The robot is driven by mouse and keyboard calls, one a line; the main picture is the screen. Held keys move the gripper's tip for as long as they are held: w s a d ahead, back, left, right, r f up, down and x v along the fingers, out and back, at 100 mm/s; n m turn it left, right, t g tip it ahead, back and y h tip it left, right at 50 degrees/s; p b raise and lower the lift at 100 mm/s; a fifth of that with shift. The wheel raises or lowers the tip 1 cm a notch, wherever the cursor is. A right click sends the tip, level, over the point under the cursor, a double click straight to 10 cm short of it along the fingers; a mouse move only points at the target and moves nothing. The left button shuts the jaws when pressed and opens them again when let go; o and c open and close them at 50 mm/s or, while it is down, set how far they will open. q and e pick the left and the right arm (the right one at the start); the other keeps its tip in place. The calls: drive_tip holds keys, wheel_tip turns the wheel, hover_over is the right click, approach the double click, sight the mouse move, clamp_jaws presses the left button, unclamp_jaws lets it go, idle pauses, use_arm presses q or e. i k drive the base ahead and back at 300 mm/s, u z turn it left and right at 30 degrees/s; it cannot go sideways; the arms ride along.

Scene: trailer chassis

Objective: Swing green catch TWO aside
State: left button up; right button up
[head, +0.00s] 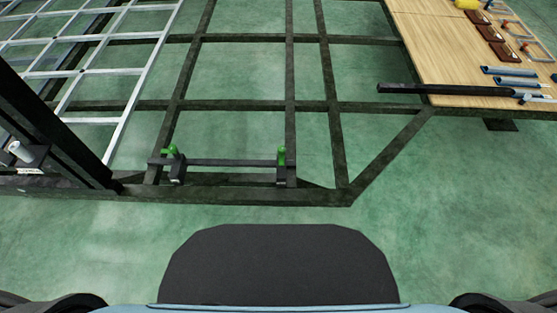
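Two green catches stand on the near part of the dark chassis frame. One green catch (172,151) is at the left and another green catch (281,156) is at the right. Each sits upright on a small dark bracket at an end of a dark crossbar (228,162). No number is legible, so I cannot tell which one is catch TWO. Neither of my grippers shows in the head view.
The dark chassis frame (240,194) spans the middle, with open gaps over green floor. A silver grid (85,71) lies at upper left, beside a dark slanted post (45,125). A wooden table (440,45) at right holds a black bar (440,89), blue tubes (508,71) and brown blocks (490,33).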

sight(281, 150)
drive_tip(key=u, duration=1.05)
drive_tip(key=i, duration=0.9)
drive_tip(key=z, duration=2.15)
